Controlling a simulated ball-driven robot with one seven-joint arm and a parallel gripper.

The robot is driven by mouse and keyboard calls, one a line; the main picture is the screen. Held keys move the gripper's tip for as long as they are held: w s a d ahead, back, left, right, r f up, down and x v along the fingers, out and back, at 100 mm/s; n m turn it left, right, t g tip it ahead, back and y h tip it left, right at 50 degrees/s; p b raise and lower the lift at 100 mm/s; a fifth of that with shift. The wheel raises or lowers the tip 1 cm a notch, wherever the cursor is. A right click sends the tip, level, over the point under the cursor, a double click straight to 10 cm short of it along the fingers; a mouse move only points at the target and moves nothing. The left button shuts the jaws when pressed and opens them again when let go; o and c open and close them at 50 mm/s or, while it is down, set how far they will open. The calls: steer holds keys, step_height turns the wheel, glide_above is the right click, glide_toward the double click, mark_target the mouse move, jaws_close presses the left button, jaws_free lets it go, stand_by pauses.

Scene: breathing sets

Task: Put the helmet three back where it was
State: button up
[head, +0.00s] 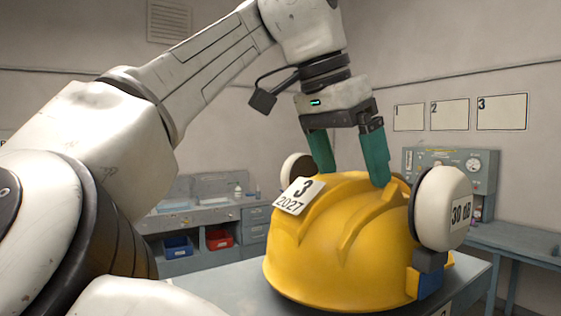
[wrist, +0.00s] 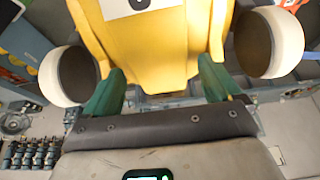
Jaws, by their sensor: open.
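The yellow helmet (head: 340,240) has a white label (head: 298,195) reading 3 and 2027, and white ear cups on both sides. The right ear cup (head: 443,208) is marked 30 dB. In the wrist view, the fingers reach along either side of the yellow shell (wrist: 160,45), between the two ear cups. Whether they touch the shell is unclear.
Cards numbered 1, 2 and 3 (head: 501,112) hang on the right wall above a grey instrument (head: 450,165) on a bench (head: 510,238). A sink counter (head: 200,218) with a blue bin (head: 177,247) and red bin (head: 219,239) stands behind.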

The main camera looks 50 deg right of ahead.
steer(key=v, duration=0.7)
steer(key=shift+a+r, duration=0.1)
steer(key=shift+r, duration=0.15)
